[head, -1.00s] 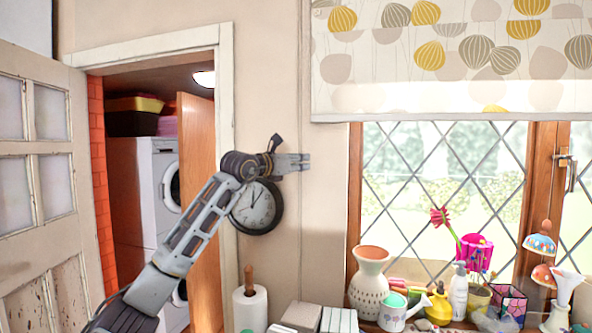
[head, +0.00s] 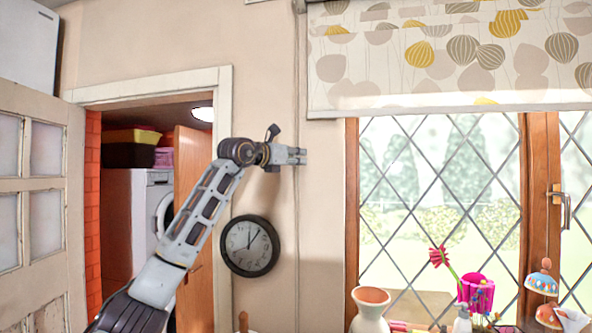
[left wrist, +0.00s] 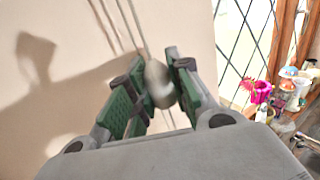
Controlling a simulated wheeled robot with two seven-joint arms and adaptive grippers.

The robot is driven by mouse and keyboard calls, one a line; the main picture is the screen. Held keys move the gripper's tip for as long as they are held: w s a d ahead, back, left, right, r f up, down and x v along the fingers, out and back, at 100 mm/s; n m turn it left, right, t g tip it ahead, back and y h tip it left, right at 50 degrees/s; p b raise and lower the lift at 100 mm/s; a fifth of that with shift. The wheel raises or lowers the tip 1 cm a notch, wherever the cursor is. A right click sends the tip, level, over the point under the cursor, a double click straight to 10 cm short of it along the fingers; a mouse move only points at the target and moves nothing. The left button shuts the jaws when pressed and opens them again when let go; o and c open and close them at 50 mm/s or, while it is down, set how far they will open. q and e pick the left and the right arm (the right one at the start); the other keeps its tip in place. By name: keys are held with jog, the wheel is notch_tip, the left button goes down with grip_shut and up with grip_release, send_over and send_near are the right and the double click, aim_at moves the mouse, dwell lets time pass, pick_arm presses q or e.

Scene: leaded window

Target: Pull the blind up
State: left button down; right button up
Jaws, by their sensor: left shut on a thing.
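A patterned fabric blind (head: 400,97) hangs over the top of the leaded window, with its bottom edge well above the sill. Thin cords (head: 297,215) run down the wall left of the window frame. My left gripper (head: 303,156) is at these cords, below the blind's bottom-left corner. In the left wrist view its green-padded fingers (left wrist: 160,80) are shut on a grey rounded cord weight (left wrist: 158,84), with the cords running above and below it. My right gripper is not in view.
A round clock (head: 249,246) hangs on the wall below my left forearm. An open doorway with a glazed door (head: 60,200) is at the left. A vase (head: 371,308) and several ornaments stand along the window sill. The wall around the gripper is clear.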

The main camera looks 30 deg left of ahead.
pick_arm(q)
notch_tip(320, 180, up, 10)
jog(key=shift+r, duration=0.25)
jog(key=shift+s+a+r, duration=0.1)
jog(key=shift+r, duration=0.25)
jog(key=shift+r, duration=0.1)
jog(key=c, duration=1.3)
grip_release()
jog(key=shift+o, duration=0.2)
